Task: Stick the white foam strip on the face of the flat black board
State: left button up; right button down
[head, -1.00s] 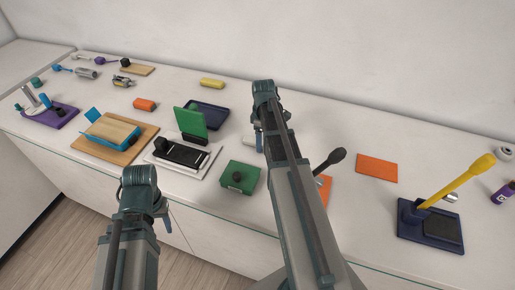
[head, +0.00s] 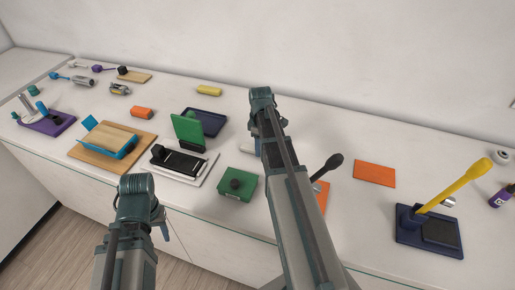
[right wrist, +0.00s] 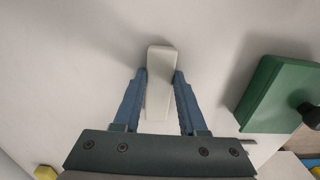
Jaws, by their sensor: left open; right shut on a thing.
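The white foam strip (right wrist: 159,58) is between the two blue fingers of my right gripper (right wrist: 159,78), which is shut on it. In the head view the right arm hides most of that gripper, and a pale end of the strip (head: 246,146) shows beside it. A flat black board (head: 180,162) lies on a white plate left of the right gripper, with a black knob at its left end. My left gripper (head: 164,230) hangs by the counter's front edge, apart from the objects; it is open and only partly visible.
An upright green panel (head: 188,130) and a navy tray (head: 206,122) stand behind the board. An orange sheet (head: 374,173) and a yellow-levered press (head: 428,237) are at right.

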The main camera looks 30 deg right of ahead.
notch_tip(320, 180, up, 10)
jog(key=p, duration=1)
jog(key=shift+s, duration=0.1)
